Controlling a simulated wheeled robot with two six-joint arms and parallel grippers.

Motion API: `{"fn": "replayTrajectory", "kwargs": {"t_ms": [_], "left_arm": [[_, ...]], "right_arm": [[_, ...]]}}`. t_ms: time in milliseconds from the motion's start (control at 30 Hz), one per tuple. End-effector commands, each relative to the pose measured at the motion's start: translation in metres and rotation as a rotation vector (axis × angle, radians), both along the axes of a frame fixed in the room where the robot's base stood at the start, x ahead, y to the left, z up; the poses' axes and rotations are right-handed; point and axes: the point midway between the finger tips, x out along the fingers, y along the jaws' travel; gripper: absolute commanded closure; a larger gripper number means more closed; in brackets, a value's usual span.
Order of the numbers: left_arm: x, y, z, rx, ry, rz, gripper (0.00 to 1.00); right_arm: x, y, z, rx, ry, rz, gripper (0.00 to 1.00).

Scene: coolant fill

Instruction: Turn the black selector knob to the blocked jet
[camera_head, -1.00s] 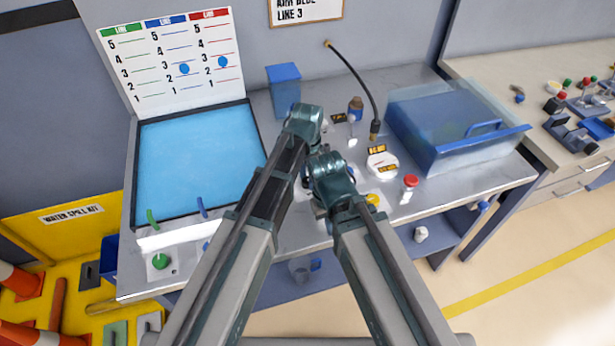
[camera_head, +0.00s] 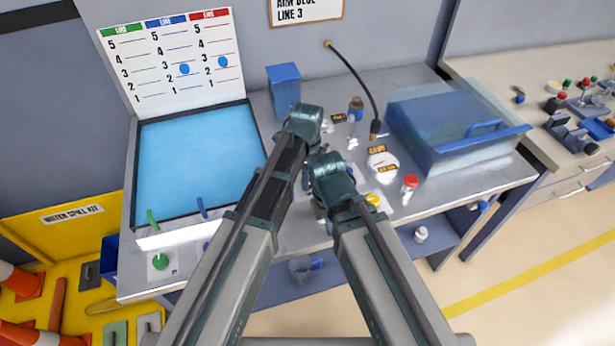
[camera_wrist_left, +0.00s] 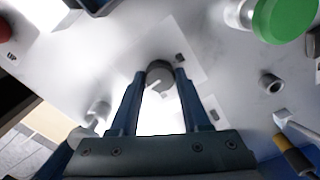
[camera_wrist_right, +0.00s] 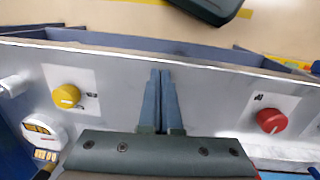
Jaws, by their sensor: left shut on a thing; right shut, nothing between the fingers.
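The black selector knob (camera_wrist_left: 160,76) is a round dark grey cap with a light pointer mark, on a pale plate in the left wrist view. My left gripper (camera_wrist_left: 161,82) is shut on it, one blue finger on each side. In the head view my arms hide this knob and most of both grippers. My right gripper (camera_wrist_right: 160,76) is shut and empty, between a yellow knob (camera_wrist_right: 67,96) on the left and a red knob (camera_wrist_right: 271,120) on the right. I cannot read any jet marking beside the black knob.
A green knob (camera_head: 160,261) is at front left. My two forearms run close together over the bench front.

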Motion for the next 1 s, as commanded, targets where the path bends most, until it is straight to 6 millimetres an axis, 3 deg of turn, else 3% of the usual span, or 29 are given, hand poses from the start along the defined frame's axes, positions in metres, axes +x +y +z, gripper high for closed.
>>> {"fn": "replayTrajectory", "kwargs": {"t_ms": [767,800,933,1000], "left_arm": [[-0.0002,-0.0001,-0.0001,0.0,0.001,-0.087,1.0],[-0.0002,-0.0001,-0.0001,0.0,0.001,-0.087,0.46],[-0.0001,-0.0001,-0.0001,0.0,0.0,-0.086,0.23],[-0.0001,-0.0001,0.0,0.0,0.0,-0.086,0.23]], "right_arm": [[0.0,0.0,-0.0001,0.0,0.0,0.0,1.0],[0.0,0.0,-0.0001,0.0,0.0,0.0,1.0],[0.0,0.0,-0.0001,0.0,0.0,0.0,1.0],[0.0,0.0,0.0,0.0,0.0,0.0,1.0]]}}
